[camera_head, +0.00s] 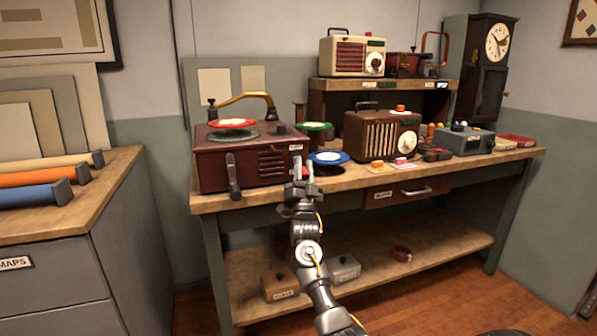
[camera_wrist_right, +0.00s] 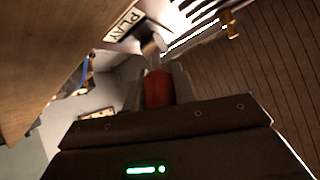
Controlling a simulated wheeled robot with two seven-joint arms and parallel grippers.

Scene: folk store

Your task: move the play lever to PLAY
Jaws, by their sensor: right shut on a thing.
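The dark red record player (camera_head: 225,160) stands at the left end of the workbench, with a red record on top. A small white label sits at its front right corner; it reads PLAY in the right wrist view (camera_wrist_right: 124,23). My right gripper (camera_head: 304,168) is in front of that corner. In the right wrist view its fingers are closed on the red knob of the play lever (camera_wrist_right: 157,88). A pale round end of a shaft shows just beyond the knob, close to the label. In the head view the lever is hidden by the fingers. My left gripper is not in view.
A blue record (camera_head: 329,157) lies right beside the gripper, with a green one (camera_head: 315,126) behind. A crank handle (camera_head: 233,177) hangs at the player's front left. A brown radio (camera_head: 382,137) stands further right. The floor before the bench is clear.

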